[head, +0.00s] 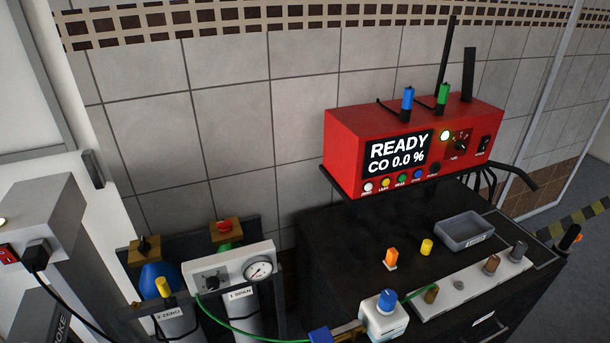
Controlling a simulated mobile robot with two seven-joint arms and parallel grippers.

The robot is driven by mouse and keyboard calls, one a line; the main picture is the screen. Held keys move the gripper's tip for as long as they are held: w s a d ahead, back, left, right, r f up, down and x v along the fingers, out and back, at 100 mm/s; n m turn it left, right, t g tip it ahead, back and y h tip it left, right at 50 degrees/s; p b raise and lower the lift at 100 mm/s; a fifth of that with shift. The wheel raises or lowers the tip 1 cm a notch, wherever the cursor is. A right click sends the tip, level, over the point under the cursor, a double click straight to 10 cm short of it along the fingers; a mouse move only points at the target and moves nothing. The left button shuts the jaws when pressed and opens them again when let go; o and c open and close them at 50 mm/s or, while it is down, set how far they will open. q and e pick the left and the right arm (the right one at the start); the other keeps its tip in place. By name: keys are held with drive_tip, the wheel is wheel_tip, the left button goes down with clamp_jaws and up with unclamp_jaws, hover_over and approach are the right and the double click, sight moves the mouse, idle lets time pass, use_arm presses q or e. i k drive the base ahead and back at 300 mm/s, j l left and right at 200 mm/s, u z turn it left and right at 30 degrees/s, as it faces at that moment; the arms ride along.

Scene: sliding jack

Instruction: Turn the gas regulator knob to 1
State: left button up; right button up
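The gas regulator is a white box (235,268) at the lower left in the head view. Labels below read "1 SPAN" and "2 ZERO". A green hose (228,322) runs from near the regulator. Neither gripper shows.
A red analyser (350,145) reading "READY CO 0.0 %" stands above a black cabinet (330,240). On the cabinet are a grey tray (464,232), small orange and yellow parts, a white block with a blue cap (385,318) and a fitting strip (470,285).

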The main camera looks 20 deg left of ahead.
sight(212, 283)
drive_tip(key=u, duration=1.1)
